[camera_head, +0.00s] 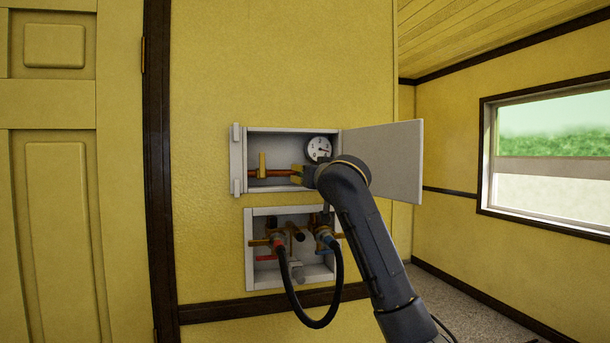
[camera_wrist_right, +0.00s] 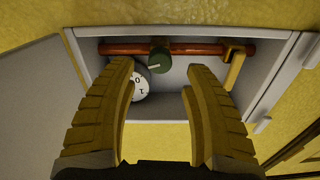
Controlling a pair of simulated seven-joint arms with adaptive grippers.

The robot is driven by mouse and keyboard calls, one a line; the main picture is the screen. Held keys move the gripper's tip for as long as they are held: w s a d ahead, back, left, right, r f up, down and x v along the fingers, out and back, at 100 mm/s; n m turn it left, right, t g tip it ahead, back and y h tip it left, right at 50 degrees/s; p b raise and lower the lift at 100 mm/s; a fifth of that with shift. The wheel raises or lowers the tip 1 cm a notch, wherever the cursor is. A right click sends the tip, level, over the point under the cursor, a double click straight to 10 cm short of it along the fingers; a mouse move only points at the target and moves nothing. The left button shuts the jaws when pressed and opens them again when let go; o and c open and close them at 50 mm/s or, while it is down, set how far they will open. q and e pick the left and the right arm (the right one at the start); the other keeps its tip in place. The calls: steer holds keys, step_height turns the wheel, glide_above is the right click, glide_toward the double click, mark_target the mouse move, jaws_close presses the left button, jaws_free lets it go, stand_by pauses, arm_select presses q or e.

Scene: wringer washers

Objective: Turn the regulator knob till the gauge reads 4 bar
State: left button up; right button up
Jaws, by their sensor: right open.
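The white round gauge (camera_head: 318,149) sits in the upper wall box; its needle is too small to read surely. It also shows in the wrist view (camera_wrist_right: 145,86), partly covered by a finger, with the digits 0 and 1 visible. In the head view the knob is not distinguishable behind my arm. My right gripper (camera_wrist_right: 158,68) is open, its yellow fingers on either side of the knob, apart from it. My left gripper is not in view.
The upper box (camera_head: 238,160) has its door (camera_head: 392,160) swung open to the right. A copper pipe (camera_head: 270,173) with a yellow lever (camera_head: 262,163) runs inside. A lower box (camera_head: 250,272) holds taps and a black hose (camera_head: 321,325) looping below.

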steer(key=shift+x, duration=2.15)
jaws_close()
